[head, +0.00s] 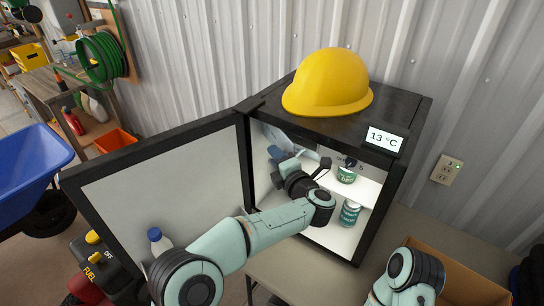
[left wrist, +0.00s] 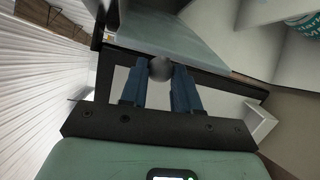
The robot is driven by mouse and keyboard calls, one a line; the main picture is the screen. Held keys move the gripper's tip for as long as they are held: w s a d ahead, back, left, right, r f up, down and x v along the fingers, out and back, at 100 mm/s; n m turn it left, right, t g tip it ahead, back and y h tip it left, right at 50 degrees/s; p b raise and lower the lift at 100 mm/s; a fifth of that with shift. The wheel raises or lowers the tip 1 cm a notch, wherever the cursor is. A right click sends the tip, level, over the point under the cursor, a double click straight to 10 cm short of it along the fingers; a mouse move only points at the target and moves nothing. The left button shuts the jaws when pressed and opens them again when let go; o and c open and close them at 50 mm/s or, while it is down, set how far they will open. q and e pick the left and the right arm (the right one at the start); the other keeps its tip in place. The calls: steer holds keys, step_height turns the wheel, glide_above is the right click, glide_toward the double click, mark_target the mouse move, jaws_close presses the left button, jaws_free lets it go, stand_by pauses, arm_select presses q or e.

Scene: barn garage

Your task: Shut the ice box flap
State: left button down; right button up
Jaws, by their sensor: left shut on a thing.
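The small black fridge (head: 412,168) stands on a table with its door (head: 160,185) swung wide open to the left. The ice box flap (head: 292,142) is a pale blue-grey panel high inside, standing open at a slant; my arm partly hides it. It shows in the left wrist view (left wrist: 170,32) as a flat panel beyond the fingers. My left gripper (head: 274,153) is inside the fridge's upper left. In the left wrist view, its blue fingers (left wrist: 163,82) are shut on a round grey knob (left wrist: 160,68) at the flap's edge. My right gripper is out of view.
Green-labelled jars stand on the upper shelf (head: 346,174) and lower down (head: 349,212). A yellow hard hat (head: 328,83) sits on top. A cardboard box (head: 455,275) is at lower right. A white-and-blue bottle (head: 158,241) is by the door.

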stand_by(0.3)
arm_select(q)
steer(key=c, duration=0.8)
jaws_free()
steer(key=b+v, duration=0.4)
steer(key=v, duration=0.9)
steer(key=shift+s, duration=0.2)
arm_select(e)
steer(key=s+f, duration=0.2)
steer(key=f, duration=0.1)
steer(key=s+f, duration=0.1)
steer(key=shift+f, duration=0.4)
arm_select(q)
steer(key=shift+d, duration=0.1)
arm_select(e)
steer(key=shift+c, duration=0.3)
